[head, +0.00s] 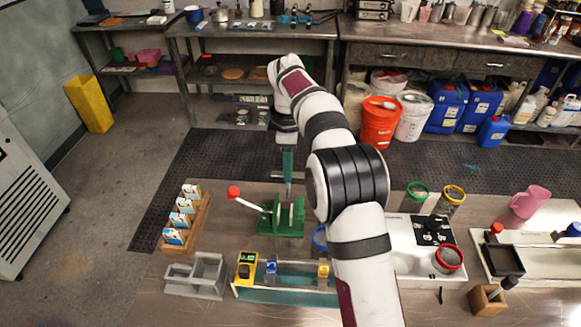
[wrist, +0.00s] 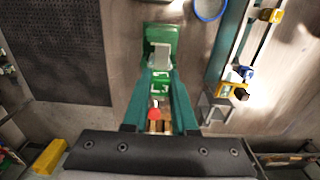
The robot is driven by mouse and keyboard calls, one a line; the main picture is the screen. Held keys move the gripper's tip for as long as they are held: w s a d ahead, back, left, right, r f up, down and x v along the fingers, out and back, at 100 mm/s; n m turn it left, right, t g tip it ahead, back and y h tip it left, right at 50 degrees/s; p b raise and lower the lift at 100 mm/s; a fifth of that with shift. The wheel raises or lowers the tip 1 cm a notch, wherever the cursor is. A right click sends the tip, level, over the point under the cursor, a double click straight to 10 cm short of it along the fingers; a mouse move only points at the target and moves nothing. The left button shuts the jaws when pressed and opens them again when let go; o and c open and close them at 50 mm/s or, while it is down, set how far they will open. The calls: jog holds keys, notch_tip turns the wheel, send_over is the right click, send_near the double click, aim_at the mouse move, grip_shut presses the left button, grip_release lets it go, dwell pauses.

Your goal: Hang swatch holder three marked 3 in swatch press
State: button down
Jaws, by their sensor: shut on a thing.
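The green swatch press (head: 268,222) stands on the table in the head view, with pale plates and a red-knobbed lever (head: 233,192) to its left. My gripper (head: 288,180) points down just above it, shut on a thin grey piece that seems to be a swatch holder; I cannot read its number. In the wrist view my teal fingers (wrist: 161,72) close over the green press (wrist: 160,33), and a pale piece shows at their tips. I cannot tell whether the held piece touches the press. Other swatch holders (head: 180,213) stand in a wooden rack on the left.
A grey open holder (head: 207,276) stands in front of the rack. A yellow device (head: 246,268) and a long rail with clips stand nearer the front. Jars with green (head: 417,189) and yellow rims and a pink jug (head: 530,201) stand to the right.

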notch_tip(320, 180, down, 11)
dwell(0.9)
jog(key=shift+r, duration=0.1)
jog(key=c, duration=0.6)
grip_release()
jog(key=shift+c, duration=0.2)
notch_tip(320, 180, up, 15)
jog(key=shift+f, duration=0.1)
jog(key=shift+r, duration=0.5)
jog(key=shift+d, duration=0.1)
